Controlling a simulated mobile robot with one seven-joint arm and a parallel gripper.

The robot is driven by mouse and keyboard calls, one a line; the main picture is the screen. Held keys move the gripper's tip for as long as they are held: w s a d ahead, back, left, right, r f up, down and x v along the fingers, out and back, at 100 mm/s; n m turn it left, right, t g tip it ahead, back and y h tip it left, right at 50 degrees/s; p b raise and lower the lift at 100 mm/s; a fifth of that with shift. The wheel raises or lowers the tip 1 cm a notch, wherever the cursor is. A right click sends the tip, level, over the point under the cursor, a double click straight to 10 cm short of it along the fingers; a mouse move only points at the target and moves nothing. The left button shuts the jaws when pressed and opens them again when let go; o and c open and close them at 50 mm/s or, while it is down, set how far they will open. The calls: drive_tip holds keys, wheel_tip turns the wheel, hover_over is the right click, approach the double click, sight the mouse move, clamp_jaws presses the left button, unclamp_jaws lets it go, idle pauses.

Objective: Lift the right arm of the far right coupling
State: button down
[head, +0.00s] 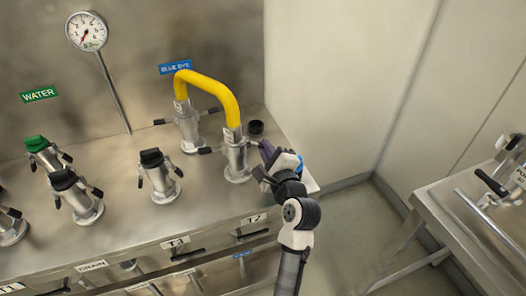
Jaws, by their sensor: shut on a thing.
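The far right coupling (236,158) is a steel fitting standing upright on the metal bench, with one end of the yellow hose (212,84) in its top. Its left arm (206,150) has a black grip and sticks out to the left. Its right arm is largely hidden by my gripper (266,160). My gripper reaches in from the lower right and is shut on the right arm, close beside the coupling's body. The exact contact between fingers and arm is too small to see clearly.
The yellow hose arches to another coupling (188,128) behind, under the "BLUE DYE" label (174,68). A black cap (256,128) lies behind the far right coupling. Several capped couplings stand to the left. A pressure gauge (87,31) is on the back panel. Another metal bench (440,205) is at right.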

drive_tip(key=shift+w+d+r+n, duration=0.1)
drive_tip(key=shift+r+n, duration=0.45)
drive_tip(key=shift+n, duration=0.65)
drive_tip(key=shift+s+d+r+n, duration=0.15)
drive_tip(key=shift+r+n, duration=0.45)
drive_tip(key=shift+n, duration=0.6)
drive_tip(key=shift+w+d+r+n, duration=0.15)
drive_tip(key=shift+r+n, duration=0.4)
drive_tip(key=shift+n, duration=0.65)
drive_tip(key=shift+r, duration=0.1)
drive_tip(key=c, duration=1.8)
unclamp_jaws()
